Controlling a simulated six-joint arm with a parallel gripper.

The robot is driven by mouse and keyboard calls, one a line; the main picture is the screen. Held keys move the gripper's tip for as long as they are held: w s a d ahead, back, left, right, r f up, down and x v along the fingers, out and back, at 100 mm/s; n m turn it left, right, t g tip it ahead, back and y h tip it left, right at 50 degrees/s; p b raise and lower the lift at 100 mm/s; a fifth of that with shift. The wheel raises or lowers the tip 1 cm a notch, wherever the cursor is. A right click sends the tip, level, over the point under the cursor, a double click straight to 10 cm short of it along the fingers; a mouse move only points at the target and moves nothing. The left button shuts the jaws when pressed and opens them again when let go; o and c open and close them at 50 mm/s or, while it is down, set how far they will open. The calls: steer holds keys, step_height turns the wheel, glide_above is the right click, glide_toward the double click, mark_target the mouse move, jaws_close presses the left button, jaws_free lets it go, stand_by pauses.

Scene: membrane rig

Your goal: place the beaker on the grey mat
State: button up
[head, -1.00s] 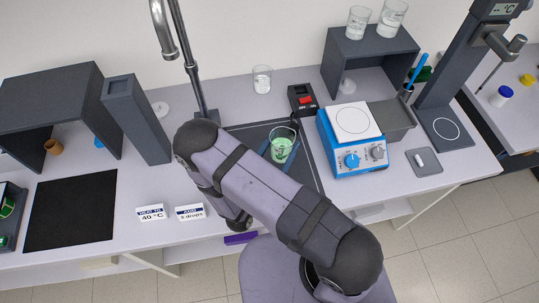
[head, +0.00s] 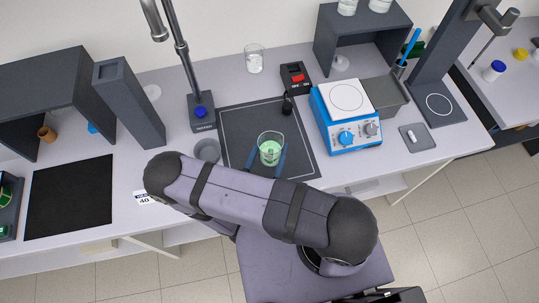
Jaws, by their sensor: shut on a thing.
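A clear glass beaker (head: 270,142) with green liquid stands upright between the blue fingers of my gripper (head: 267,158), in the middle of the head view. My gripper is shut on it. The beaker appears over the right-hand part of the dark grey mat (head: 238,125), which has a thin pale border line. I cannot tell whether its base touches the mat or hangs above it. My arm hides the mat's front edge and part of the bench.
A blue hotplate (head: 345,117) stands right of the mat, with a black and red switch box (head: 294,76) behind. A metal stand (head: 201,110) is at the mat's back left. An empty beaker (head: 254,60) stands behind. A black mat (head: 70,197) lies at far left.

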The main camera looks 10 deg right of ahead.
mark_target(273, 149)
steer(key=shift+f+b, duration=1.65)
steer(key=shift+f, duration=0.7)
steer(key=shift+f, duration=0.15)
steer(key=o, duration=1.2)
steer(key=shift+r, duration=0.2)
steer(key=shift+s+a+f+b, duration=0.15)
steer(key=shift+s+a+b, duration=0.25)
steer(key=shift+s, duration=0.05)
steer(key=b+v, duration=0.4)
steer(key=v, duration=0.4)
steer(key=shift+s+a, duration=0.2)
steer(key=shift+s, duration=0.1)
steer(key=shift+b+v, duration=0.55)
steer(key=shift+v, duration=0.5)
